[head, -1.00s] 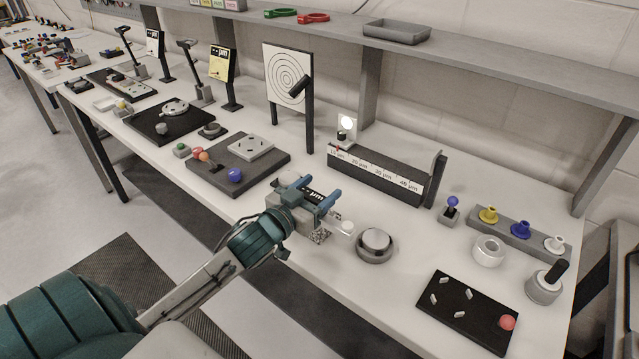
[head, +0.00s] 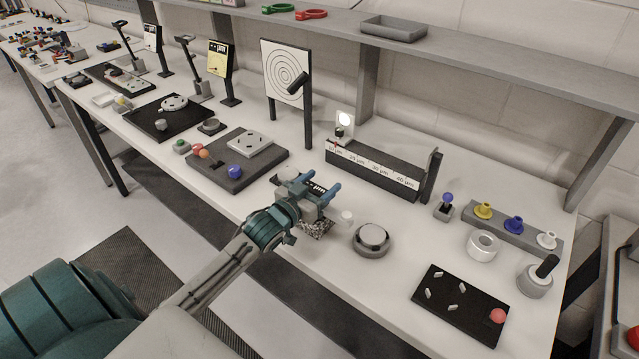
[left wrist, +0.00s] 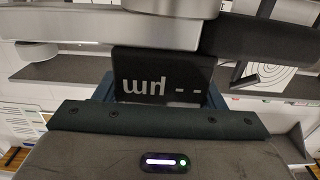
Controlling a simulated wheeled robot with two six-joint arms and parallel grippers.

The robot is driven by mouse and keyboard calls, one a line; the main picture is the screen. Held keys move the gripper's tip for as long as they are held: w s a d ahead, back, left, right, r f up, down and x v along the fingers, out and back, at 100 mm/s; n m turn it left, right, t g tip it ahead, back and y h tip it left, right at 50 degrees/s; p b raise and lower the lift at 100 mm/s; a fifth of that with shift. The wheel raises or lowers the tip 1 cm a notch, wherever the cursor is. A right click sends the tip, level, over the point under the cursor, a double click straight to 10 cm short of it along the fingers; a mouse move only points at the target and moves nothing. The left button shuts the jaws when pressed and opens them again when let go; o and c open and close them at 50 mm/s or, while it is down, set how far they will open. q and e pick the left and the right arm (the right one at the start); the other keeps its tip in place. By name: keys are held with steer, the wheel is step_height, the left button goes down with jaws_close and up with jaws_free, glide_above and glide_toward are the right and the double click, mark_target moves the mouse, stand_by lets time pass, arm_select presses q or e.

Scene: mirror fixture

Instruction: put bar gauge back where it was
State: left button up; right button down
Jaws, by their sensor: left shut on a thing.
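My left gripper (head: 308,189) is in the middle of the head view, over the front part of the white bench. It is shut on what appears to be the bar gauge, whose black face (head: 316,187) with "-- µm" shows between the blue fingers. In the left wrist view this black face (left wrist: 160,77) appears upside down, with a silver cylindrical part (left wrist: 155,27) across the top. A speckled block (head: 318,229) shows just below the gripper. I cannot tell whether it touches the gauge. The gauge's underside is hidden. My right gripper is not in view.
A round grey button-like puck (head: 372,240) and a small white knob (head: 347,217) stand right of the gripper. A dark scale rail (head: 375,178) is behind, a grey board with coloured balls (head: 215,177) left. A black plate (head: 460,305) lies right. A shelf (head: 480,65) overhangs the back.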

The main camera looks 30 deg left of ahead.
arm_select(q)
steer(key=o, duration=1.4)
steer(key=shift+c, duration=0.2)
steer(key=shift+r, duration=0.15)
steer(key=shift+s+a, duration=0.1)
steer(key=shift+s, duration=0.55)
steer(key=s+b, duration=0.3)
steer(key=s, duration=0.7)
steer(key=shift+s+a, duration=0.35)
